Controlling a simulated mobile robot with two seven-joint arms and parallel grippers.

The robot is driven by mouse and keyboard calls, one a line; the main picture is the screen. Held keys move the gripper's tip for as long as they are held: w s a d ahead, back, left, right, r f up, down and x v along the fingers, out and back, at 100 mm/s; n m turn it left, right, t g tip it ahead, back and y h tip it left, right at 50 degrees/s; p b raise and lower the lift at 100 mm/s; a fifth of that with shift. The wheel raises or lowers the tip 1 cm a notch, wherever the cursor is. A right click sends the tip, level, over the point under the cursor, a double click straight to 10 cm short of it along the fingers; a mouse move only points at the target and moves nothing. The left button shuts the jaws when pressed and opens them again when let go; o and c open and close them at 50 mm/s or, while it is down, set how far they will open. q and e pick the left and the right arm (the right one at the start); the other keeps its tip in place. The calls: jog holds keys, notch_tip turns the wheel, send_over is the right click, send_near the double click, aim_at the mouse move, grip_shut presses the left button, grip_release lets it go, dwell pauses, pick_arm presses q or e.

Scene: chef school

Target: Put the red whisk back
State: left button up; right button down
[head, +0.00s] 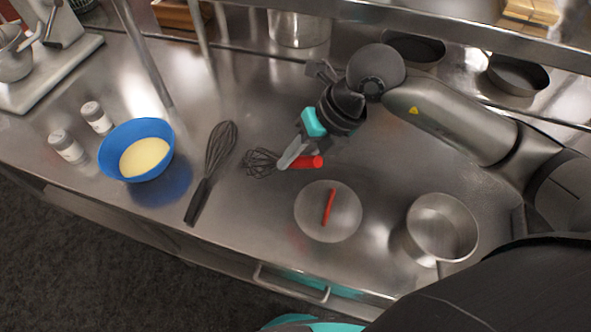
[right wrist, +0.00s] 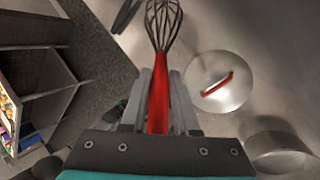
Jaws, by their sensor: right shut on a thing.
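The red whisk (head: 307,162) has a red handle and dark wire loops. In the head view it is above the middle of the steel counter, loops pointing left. My right gripper (head: 290,156) is shut on its handle. In the right wrist view the red handle (right wrist: 159,100) sits between the two fingers of the gripper (right wrist: 160,88), with the wire loops (right wrist: 163,22) beyond the fingertips. The head view does not clearly show the gap between whisk and counter. My left gripper is not in view.
A black whisk (head: 212,168) lies left of the red one. Further left are a blue bowl (head: 114,165) with yellow contents and two white jars (head: 66,146). A round lid with a red handle (head: 345,225) and a steel pot (head: 440,226) are at the right. A shelf runs behind.

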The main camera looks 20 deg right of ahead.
notch_tip(320, 180, down, 5)
jog(key=shift+r, duration=0.1)
dwell(0.3)
jog(key=c, duration=0.7)
grip_release()
jog(key=shift+o, duration=0.2)
